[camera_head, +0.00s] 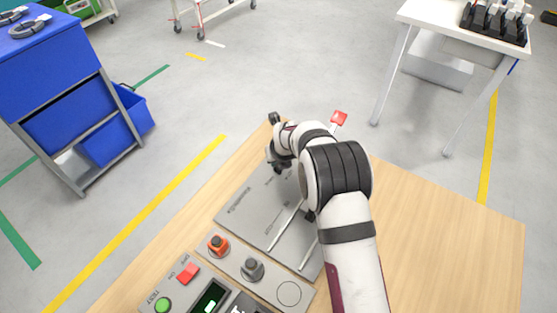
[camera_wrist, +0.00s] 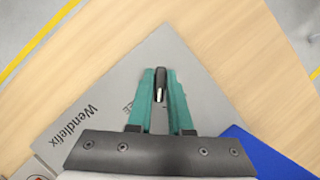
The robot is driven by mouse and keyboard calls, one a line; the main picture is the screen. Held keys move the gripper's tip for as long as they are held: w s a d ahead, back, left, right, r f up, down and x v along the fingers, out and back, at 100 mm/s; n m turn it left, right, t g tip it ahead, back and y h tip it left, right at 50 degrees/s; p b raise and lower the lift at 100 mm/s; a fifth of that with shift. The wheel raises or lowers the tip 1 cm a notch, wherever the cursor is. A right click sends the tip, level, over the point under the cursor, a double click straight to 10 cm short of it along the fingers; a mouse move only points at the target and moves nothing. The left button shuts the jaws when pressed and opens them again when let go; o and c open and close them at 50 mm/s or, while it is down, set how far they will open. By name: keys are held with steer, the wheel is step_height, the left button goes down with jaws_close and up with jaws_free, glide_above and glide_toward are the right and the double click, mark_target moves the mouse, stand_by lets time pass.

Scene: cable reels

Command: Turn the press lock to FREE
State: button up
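The press lock appears to be a small dark handle (camera_wrist: 160,76) with a bright metal part, over a grey plate (camera_wrist: 95,105) in the wrist view. My gripper (camera_wrist: 160,88) has its teal fingers close on either side of this handle and looks shut on it. Beside the fingers, dark lettering ending in "EE" is partly covered by the left finger. In the head view the same grey plate (camera_head: 240,207) lies on a wooden table, and my gripper (camera_head: 276,158) is low over its far part. My arm hides much of the plate there, and the handle's contact with the fingers is hidden.
A red-topped lever (camera_head: 338,118) stands just behind my wrist. Nearer are an orange-red knob (camera_head: 218,243), a dark knob (camera_head: 252,268), a red switch (camera_head: 187,272) and a green button (camera_head: 163,305). The wooden table's right side (camera_head: 450,240) is clear. Something blue (camera_wrist: 262,150) lies at lower right.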

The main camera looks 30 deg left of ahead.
steer(key=o, duration=0.3)
step_height(320, 180, up, 7)
steer(key=shift+r, duration=0.1)
steer(key=shift+c, duration=0.4)
